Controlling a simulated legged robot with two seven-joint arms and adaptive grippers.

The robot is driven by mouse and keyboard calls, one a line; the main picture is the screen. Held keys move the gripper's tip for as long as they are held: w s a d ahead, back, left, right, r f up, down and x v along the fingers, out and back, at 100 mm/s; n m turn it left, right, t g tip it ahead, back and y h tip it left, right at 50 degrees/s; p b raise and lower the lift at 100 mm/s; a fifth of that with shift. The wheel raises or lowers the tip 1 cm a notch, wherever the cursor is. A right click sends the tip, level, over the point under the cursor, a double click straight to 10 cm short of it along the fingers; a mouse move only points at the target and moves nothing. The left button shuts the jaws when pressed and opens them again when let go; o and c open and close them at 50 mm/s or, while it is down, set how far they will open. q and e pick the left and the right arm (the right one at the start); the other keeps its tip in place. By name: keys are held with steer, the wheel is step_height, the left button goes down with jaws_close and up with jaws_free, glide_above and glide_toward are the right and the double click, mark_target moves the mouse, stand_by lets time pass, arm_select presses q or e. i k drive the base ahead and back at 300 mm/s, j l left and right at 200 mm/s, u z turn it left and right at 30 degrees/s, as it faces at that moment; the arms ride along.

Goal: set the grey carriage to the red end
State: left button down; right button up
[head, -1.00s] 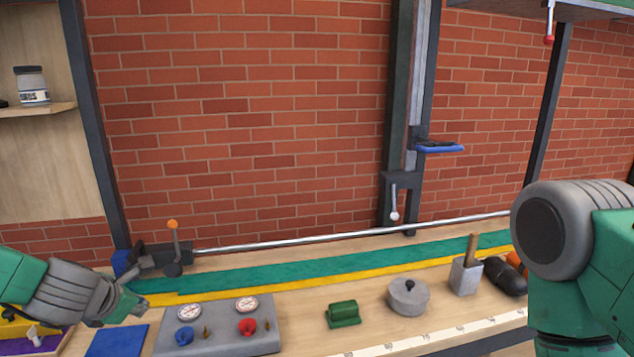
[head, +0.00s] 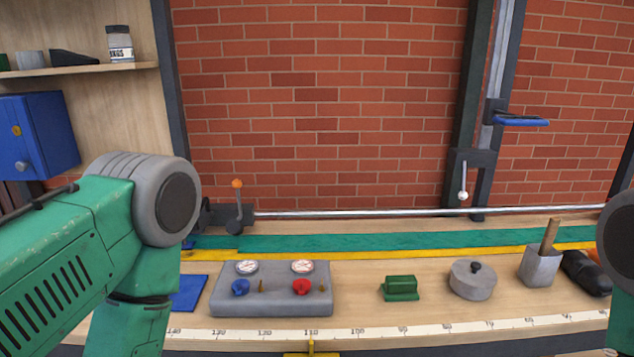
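A dark grey carriage (head: 215,214) sits at the left end of the long horizontal silver rod (head: 400,211) behind the bench. Its upright lever (head: 238,208) has an orange knob on top. A small blue piece (head: 188,243) shows just left of and below the carriage, partly behind my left arm. The rod's right end is hidden by my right arm or out of frame, and no red end shows. My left arm fills the lower left, but its gripper is out of frame. Only a joint of my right arm shows at the right edge.
A grey panel (head: 272,308) with gauges and knobs stands on the bench, with a green block (head: 400,286), a lidded grey pot (head: 473,280), and a grey block with a wooden handle (head: 540,266) to its right. A vertical rail (head: 487,150) carries a blue handle (head: 522,120) and a white-knobbed lever.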

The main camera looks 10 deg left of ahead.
mark_target(211, 214)
steer(key=u, duration=1)
